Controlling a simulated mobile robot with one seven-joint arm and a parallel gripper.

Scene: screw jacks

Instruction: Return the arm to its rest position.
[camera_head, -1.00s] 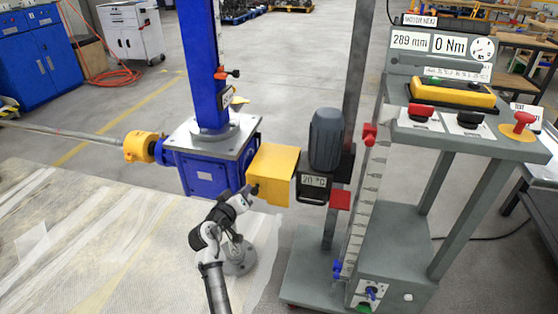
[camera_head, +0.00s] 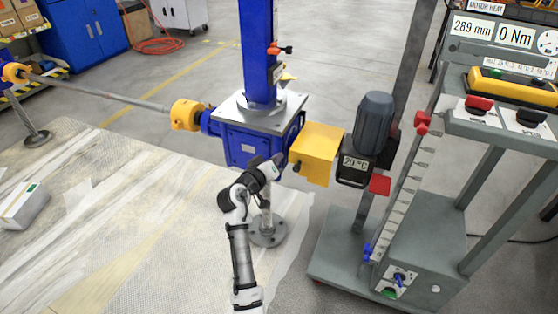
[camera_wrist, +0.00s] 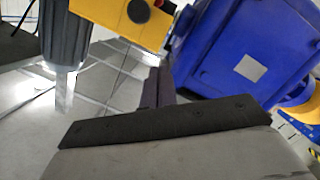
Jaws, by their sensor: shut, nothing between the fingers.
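My arm rises from the bottom of the head view, bends at a dark joint and ends at my gripper (camera_head: 278,161), just in front of the blue screw jack's gearbox (camera_head: 248,145). The gripper's fingertips are small there, and I cannot tell whether they touch anything. In the wrist view my gripper (camera_wrist: 157,88) shows dark fingers together with nothing between them. The blue gearbox (camera_wrist: 240,55) is beyond them at the right, and the yellow coupling cover (camera_wrist: 125,20) is above.
The yellow cover (camera_head: 316,152) joins the gearbox to a grey motor (camera_head: 373,122) on a wheeled test stand (camera_head: 400,240). A shaft (camera_head: 100,88) runs left from a yellow coupling. A round-footed post (camera_head: 268,230) stands beside my arm.

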